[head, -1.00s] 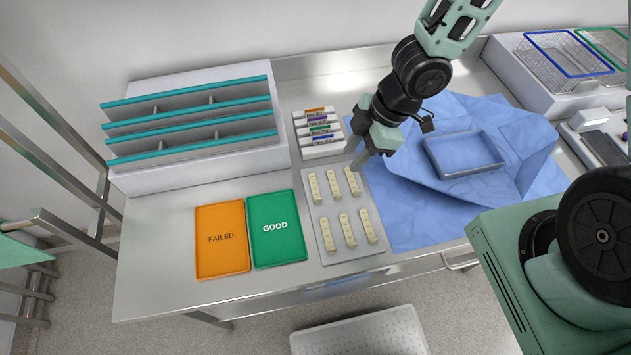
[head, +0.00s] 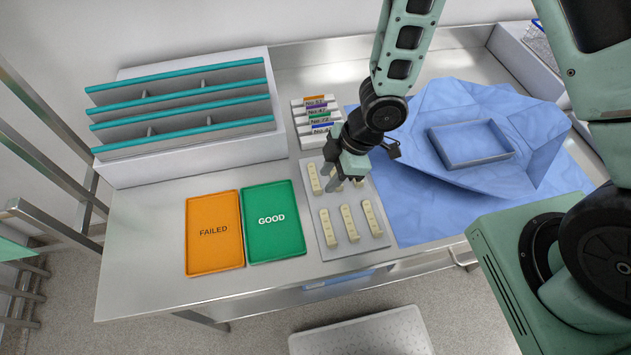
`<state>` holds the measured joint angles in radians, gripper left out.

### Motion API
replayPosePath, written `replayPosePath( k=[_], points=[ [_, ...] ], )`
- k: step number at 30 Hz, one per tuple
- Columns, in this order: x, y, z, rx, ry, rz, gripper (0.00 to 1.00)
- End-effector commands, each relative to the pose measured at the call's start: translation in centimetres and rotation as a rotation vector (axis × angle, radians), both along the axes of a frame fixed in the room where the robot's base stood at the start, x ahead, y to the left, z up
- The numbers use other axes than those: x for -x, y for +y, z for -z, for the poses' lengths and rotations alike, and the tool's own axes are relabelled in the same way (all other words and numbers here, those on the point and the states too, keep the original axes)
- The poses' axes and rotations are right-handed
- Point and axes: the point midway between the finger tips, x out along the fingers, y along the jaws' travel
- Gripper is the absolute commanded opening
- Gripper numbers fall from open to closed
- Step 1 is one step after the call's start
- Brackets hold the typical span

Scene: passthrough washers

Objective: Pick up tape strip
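Several cream strips with small dark marks lie in two rows on a grey tray (head: 328,253). The back-row left strip (head: 314,178) shows just left of my gripper (head: 344,186); the other back-row strips are mostly hidden behind the fingers. The front row is in plain view, with a left strip (head: 328,227), a middle strip (head: 349,223) and a right strip (head: 372,217). My gripper points down over the back row, its fingers apart with nothing clearly seen between them. I cannot tell whether the fingertips touch a strip.
An orange FAILED tray (head: 214,255) and a green GOOD tray (head: 272,240) lie to the left. A white rack with coloured, numbered labels (head: 318,141) stands behind the strips. Blue cloth (head: 415,215) with a shallow tray (head: 470,163) is on the right. A teal-edged organiser (head: 190,168) fills the back left.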

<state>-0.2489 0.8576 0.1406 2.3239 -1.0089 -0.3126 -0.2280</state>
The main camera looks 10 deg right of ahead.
Motion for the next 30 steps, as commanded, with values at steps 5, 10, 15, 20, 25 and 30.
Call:
replayPosePath(
  k=[5, 10, 15, 20, 25, 30],
  points=[
    [-0.2, 0.9, 1.8, 0.002, 0.003, -0.002, 0.31],
    [-0.3, 1.6, 3.6, 0.001, 0.002, -0.002, 0.31],
    [-0.3, 1.8, 4.3, 0.000, 0.000, 0.000, 0.31],
    [-0.4, 1.8, 4.3, 0.000, 0.000, 0.000, 0.31],
    [-0.3, 1.8, 4.3, 0.000, 0.000, 0.000, 0.00],
    [-0.3, 1.8, 4.2, 0.000, 0.001, 0.000, 0.00]
  ],
)
